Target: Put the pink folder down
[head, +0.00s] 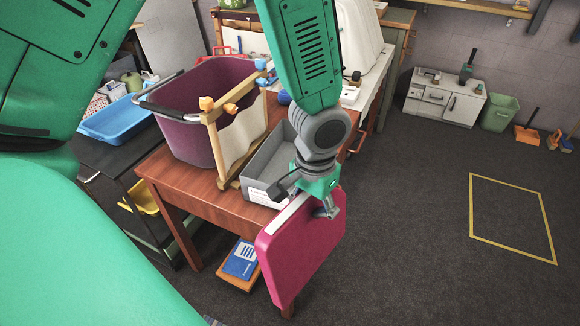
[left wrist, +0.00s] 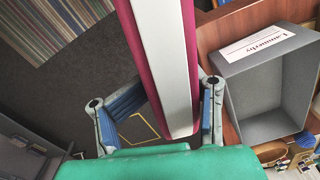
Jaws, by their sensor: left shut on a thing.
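The pink folder (head: 301,252) has a pale spine strip and hangs upright beside the right end of the wooden table, apparently clear of the floor. My left gripper (head: 318,200) is shut on its upper edge. In the left wrist view the folder (left wrist: 168,60) runs between the two fingers of the left gripper (left wrist: 162,112), pale strip towards the camera. Whether the folder touches the table edge is unclear. My right gripper is not in view.
The wooden table (head: 205,196) holds a purple tub (head: 195,135), a wooden frame with cloth (head: 212,145) and a grey labelled box (head: 262,165). A blue book (head: 241,260) lies below. A yellow-outlined rectangle (head: 508,182) marks open floor at right.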

